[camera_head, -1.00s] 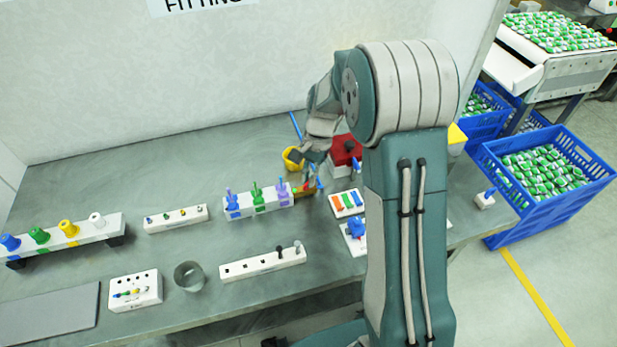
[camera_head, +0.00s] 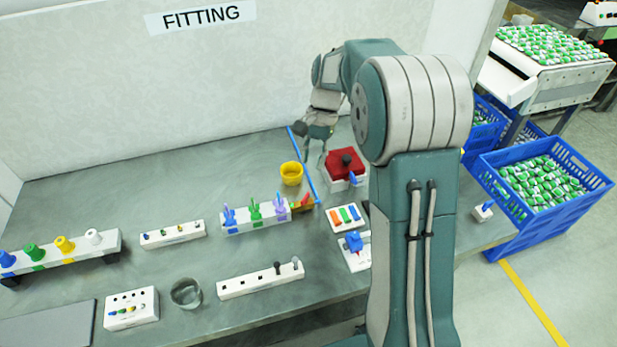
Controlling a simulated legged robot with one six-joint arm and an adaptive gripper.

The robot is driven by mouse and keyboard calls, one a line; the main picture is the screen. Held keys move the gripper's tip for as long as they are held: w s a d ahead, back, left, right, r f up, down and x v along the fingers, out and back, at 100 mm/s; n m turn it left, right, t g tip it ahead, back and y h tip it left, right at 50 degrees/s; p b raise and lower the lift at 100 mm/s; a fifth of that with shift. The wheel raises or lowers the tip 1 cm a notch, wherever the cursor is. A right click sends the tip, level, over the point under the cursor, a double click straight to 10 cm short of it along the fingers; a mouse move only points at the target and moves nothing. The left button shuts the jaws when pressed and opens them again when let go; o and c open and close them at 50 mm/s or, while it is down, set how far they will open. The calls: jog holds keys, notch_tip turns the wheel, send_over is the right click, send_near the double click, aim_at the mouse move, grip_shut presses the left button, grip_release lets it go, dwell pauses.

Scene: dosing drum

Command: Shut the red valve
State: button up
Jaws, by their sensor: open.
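A red block with a black knob (camera_head: 346,160) sits on a white base with a blue lever at its front, right of the yellow cup. A small red and yellow handle-like part (camera_head: 302,202) is at the right end of the white rack with blue, green and purple pieces. I cannot tell for sure which of these is the red valve, nor whether it is open or shut. My gripper (camera_head: 315,146) is open and empty, pointing down above the back of the table, up and left of the red block and apart from it.
A yellow cup (camera_head: 291,174) and a thin blue rod (camera_head: 302,165) lie close below my gripper. A white tray with coloured bars (camera_head: 348,218) and a blue-handled fitting (camera_head: 354,242) stand in front of the red block. The table's back left is clear.

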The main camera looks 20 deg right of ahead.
aim_at(305, 199)
jog(key=v, duration=0.2)
jog(key=shift+w+d+r, duration=0.15)
jog(key=shift+r, duration=0.2)
jog(key=s+a+t+h, duration=0.3)
jog(key=s+a, duration=0.1)
notch_tip(305, 199, down, 11)
jog(key=shift+f, duration=0.1)
dwell(0.5)
jog(key=shift+d, duration=0.1)
grip_shut()
